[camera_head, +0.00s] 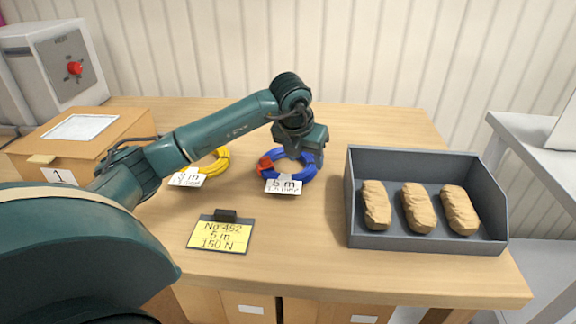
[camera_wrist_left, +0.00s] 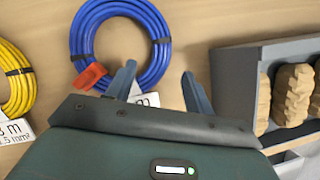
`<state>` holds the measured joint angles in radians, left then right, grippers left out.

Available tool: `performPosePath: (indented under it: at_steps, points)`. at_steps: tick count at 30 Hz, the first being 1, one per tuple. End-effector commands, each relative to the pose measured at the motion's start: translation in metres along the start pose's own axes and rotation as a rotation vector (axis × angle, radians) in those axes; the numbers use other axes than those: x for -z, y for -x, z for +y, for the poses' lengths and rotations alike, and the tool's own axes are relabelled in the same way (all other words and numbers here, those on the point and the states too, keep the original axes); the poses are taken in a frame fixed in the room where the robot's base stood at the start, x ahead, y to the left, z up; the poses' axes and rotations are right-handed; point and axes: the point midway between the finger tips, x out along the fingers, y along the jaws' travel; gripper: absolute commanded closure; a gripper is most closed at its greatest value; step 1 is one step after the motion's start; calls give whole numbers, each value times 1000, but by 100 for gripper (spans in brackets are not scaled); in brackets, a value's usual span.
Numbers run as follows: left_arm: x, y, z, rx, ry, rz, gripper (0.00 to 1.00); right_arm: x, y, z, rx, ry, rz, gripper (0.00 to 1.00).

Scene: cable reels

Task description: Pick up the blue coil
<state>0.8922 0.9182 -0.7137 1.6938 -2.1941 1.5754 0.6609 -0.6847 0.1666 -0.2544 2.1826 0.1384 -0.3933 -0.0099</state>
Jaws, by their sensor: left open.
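The blue coil (camera_head: 302,170) lies flat on the wooden table, with a red clip (camera_head: 264,165) and a white 5 m tag (camera_head: 284,186) at its front. My left gripper (camera_head: 302,157) is above the coil and hides part of it. In the left wrist view the blue coil (camera_wrist_left: 152,22) lies ahead of the fingers. The open left fingers (camera_wrist_left: 158,84) show there, the left one in front of the coil's edge near the red clip (camera_wrist_left: 90,77), the right one over bare table. My right gripper is not in view.
A yellow coil (camera_head: 217,163) with its tag lies left of the blue one, partly behind my arm. A grey tray (camera_head: 352,213) with three brown wrapped lumps stands at right. A cardboard box (camera_head: 115,130) is at left.

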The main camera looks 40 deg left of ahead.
Motion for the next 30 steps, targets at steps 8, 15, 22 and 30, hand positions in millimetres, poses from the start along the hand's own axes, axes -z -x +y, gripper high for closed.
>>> performPosePath:
  at_steps: [8, 15, 22, 30]
  points:
    - [-1, -40, -2, 2, 0, 5, 47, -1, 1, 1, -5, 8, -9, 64]
    - [-1, -50, -1, 0, -1, 2, 47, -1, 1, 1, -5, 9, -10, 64]
    - [-1, -50, -2, 1, -1, 2, 57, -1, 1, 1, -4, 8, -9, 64]
    - [-1, -50, -1, 1, 0, 1, 79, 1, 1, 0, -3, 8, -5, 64]
